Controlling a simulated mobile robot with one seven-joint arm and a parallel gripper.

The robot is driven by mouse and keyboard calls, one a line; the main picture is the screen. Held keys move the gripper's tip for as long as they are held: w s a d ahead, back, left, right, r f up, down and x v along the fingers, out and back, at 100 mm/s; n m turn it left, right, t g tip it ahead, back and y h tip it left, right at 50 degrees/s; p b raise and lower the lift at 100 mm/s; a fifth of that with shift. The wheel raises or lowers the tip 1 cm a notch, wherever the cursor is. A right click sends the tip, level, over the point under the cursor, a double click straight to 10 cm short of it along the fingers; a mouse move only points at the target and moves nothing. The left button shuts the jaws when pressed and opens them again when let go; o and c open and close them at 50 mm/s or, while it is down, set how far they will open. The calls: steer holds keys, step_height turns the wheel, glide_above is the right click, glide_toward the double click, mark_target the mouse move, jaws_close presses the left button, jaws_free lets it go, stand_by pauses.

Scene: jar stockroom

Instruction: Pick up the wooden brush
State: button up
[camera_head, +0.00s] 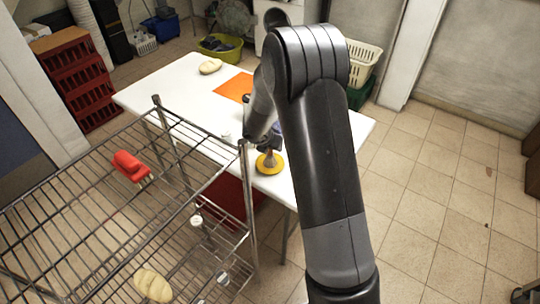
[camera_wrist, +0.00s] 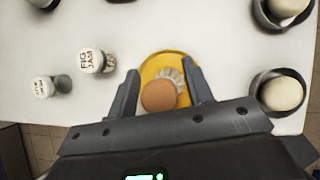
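The wooden brush (camera_wrist: 158,96) stands on a yellow plate (camera_wrist: 181,60) in the wrist view. Its round brown top faces the camera, with pale bristles showing behind it. In the head view the brush (camera_head: 269,158) is partly hidden under my gripper, and the yellow plate (camera_head: 262,168) lies near the table's front edge. My gripper (camera_wrist: 163,84) is open, with one finger on each side of the brush. I cannot tell whether either finger touches it.
Jars, one a fig jam jar (camera_wrist: 91,60), stand left of the plate on the white table (camera_head: 180,100). Dark bowls with pale round things (camera_wrist: 281,94) are to the right.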

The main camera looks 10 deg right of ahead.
steer(key=c, duration=0.9)
